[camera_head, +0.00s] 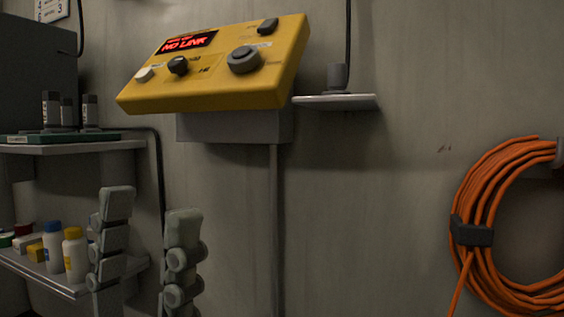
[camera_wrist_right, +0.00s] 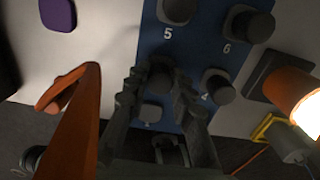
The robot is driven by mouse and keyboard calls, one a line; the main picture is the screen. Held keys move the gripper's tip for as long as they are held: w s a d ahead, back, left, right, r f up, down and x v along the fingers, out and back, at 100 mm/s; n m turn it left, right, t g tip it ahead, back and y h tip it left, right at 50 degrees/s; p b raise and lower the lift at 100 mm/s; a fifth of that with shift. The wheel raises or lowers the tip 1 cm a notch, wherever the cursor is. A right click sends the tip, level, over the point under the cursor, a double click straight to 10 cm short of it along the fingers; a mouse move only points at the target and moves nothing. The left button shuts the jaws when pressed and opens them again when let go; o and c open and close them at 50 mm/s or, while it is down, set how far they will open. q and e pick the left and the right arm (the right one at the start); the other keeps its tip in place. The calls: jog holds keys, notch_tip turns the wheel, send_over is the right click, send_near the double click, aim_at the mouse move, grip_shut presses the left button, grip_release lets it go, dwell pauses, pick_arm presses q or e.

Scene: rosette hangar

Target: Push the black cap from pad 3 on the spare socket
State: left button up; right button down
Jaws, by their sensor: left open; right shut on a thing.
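In the right wrist view a blue board (camera_wrist_right: 203,20) carries dark caps on numbered pads, with 4, 5 and 6 readable. My right gripper (camera_wrist_right: 158,78) is shut on a dark cap (camera_wrist_right: 159,72), below pad 5 and left of pad 4. The number there is hidden, but its place fits pad 3. Whether the cap is clear of the board I cannot tell. In the head view my left gripper (camera_head: 150,203) is open and empty, low at the left, in front of the shelves. I cannot single out the spare socket.
A yellow console (camera_head: 215,65) reading NO LINK is on the wall, beside a small ledge (camera_head: 340,101). Orange cable (camera_head: 480,210) hangs at right. Bottles stand on a low shelf (camera_head: 60,280). In the wrist view an orange bar (camera_wrist_right: 80,120) and a lit lamp (camera_wrist_right: 298,97) flank the gripper.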

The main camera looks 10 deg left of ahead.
jog(key=shift+r+p, duration=2.8)
jog(key=shift+r, duration=0.2)
